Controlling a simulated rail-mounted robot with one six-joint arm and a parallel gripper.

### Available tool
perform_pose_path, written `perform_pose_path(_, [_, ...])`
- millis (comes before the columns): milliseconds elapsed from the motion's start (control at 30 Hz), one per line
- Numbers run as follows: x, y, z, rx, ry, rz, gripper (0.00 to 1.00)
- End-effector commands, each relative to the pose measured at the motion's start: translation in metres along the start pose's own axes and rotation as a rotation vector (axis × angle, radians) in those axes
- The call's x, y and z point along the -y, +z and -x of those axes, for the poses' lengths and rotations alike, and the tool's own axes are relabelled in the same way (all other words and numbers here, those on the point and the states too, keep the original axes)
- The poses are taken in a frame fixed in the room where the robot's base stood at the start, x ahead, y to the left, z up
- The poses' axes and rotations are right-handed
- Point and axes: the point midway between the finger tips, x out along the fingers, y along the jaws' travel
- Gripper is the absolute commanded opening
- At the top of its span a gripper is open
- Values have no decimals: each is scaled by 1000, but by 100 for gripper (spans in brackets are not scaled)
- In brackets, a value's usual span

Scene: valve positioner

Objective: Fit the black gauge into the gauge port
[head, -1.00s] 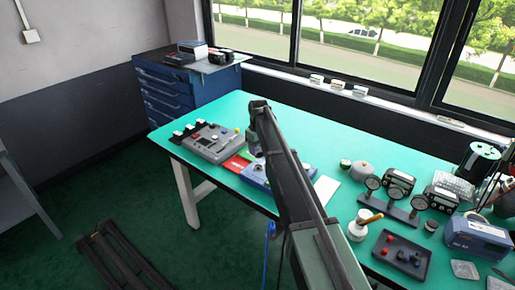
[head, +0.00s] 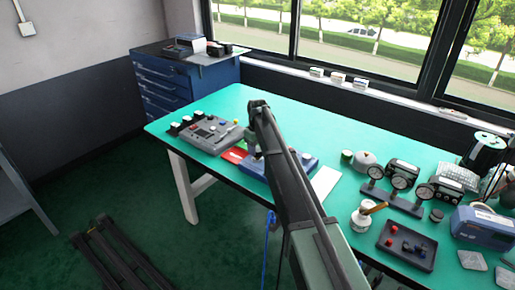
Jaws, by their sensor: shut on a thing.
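My arm reaches over the green bench, and my gripper (head: 254,150) hangs at its far end, small and mostly hidden by the arm. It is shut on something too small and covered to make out. Below and beside it is a blue unit (head: 304,163), partly hidden behind my arm; I cannot make out a gauge port on it. I cannot tell which gauge is the black one of the task.
A white sheet (head: 326,180), a dark tray (head: 408,246) with small red and blue parts, a brush in a white pot (head: 361,219) and a blue case (head: 481,228) are to the right.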

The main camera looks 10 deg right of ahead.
Motion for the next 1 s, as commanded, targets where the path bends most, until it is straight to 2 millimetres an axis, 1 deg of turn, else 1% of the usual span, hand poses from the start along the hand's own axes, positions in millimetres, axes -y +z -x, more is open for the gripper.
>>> perform_pose_path(567, [0, 0, 0, 0, 0, 0, 26])
perform_pose_path(1000, [0, 0, -9, 0, 0, 0, 26])
